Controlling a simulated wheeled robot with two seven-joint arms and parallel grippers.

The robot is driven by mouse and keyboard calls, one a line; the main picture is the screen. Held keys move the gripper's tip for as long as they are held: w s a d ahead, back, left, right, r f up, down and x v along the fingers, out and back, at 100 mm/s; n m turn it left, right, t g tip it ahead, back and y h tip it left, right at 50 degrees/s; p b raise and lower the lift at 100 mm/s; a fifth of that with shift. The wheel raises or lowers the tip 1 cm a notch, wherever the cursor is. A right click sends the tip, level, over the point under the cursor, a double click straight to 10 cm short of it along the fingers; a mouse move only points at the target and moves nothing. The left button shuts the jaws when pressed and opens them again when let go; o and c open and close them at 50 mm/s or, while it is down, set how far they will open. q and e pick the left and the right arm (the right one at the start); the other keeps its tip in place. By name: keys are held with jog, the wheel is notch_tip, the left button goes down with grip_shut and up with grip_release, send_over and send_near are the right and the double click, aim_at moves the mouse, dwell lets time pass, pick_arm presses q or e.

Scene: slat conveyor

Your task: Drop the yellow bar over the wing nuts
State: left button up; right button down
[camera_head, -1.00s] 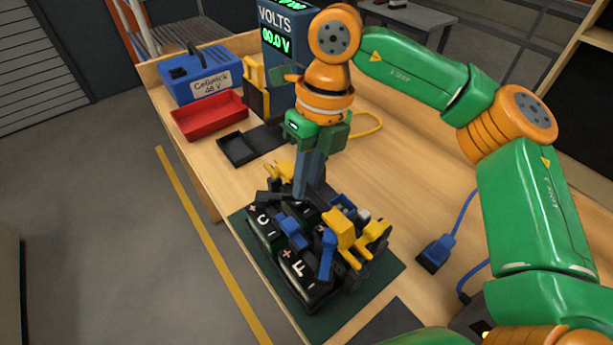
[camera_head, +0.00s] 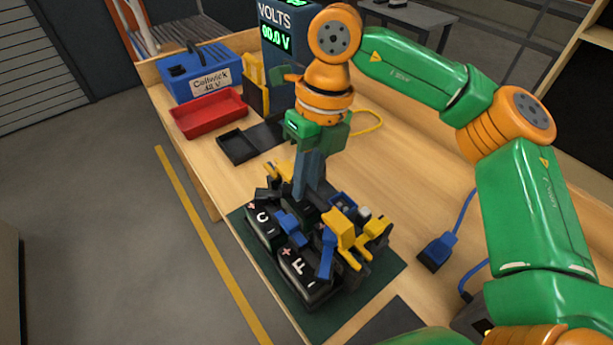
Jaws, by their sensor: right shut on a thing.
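My right gripper (camera_head: 307,190) points straight down over the battery pack in the middle of the view. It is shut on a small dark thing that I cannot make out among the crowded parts. The pack has black cells marked with letters such as C (camera_head: 263,217) and F (camera_head: 298,266), with blue pieces (camera_head: 291,226) on top. A yellow piece (camera_head: 341,228) lies on the pack's right side, right of the gripper and apart from it. Another yellow piece (camera_head: 277,172) shows behind the gripper. I cannot tell which is the yellow bar, nor make out the wing nuts.
The pack stands on a dark green mat (camera_head: 393,279) on the wooden bench. Behind are a red tray (camera_head: 209,114), a small black tray (camera_head: 238,146), a blue box (camera_head: 198,76) and a voltmeter (camera_head: 279,40).

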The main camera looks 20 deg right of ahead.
jog(key=shift+f+b, duration=1.15)
jog(key=shift+f, duration=0.3)
jog(key=c, duration=0.8)
grip_release()
jog(key=shift+o, duration=0.2)
notch_tip(320, 180, up, 7)
jog(key=d, duration=0.1)
jog(key=shift+w+d, duration=0.15)
jog(key=shift+w, duration=0.1)
